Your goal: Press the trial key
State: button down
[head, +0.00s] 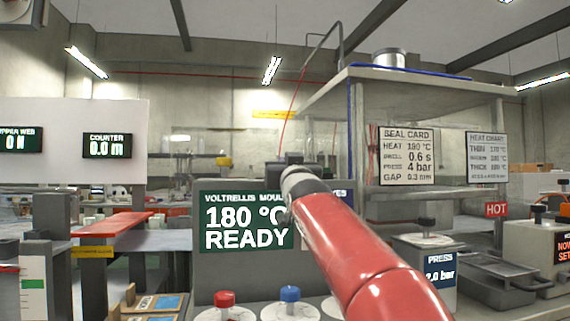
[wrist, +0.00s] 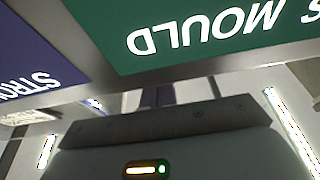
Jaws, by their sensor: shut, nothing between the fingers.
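No key with a readable trial label shows in either view. The green Voltrellis mould panel (head: 235,240) reads 180 °C READY on a grey housing at the centre of the head view. My red arm reaches up to it and covers its right part. My gripper (head: 291,158) is shut and empty, small and dark at the panel's top edge; its fingertips are hard to make out. In the wrist view the green panel (wrist: 200,52) appears upside down close by, with a purple panel (wrist: 28,75) beside it. Any contact cannot be told.
A red-topped knob (head: 224,299) and a blue-topped knob (head: 290,294) stand on pale discs below the panel. A press unit (head: 425,245) reading 2.0 bar stands to the right, under a seal card (head: 407,157). A counter display (head: 107,146) is at left.

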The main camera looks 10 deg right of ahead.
jog(key=shift+f+b, duration=1)
jog(key=shift+f, duration=0.2)
notch_tip(320, 180, up, 5)
jog(key=p, duration=0.3)
jog(key=shift+s, duration=0.15)
jog(key=b+v, duration=0.3)
jog(key=v, duration=0.7)
jog(key=shift+s, duration=0.1)
dwell(2.9)
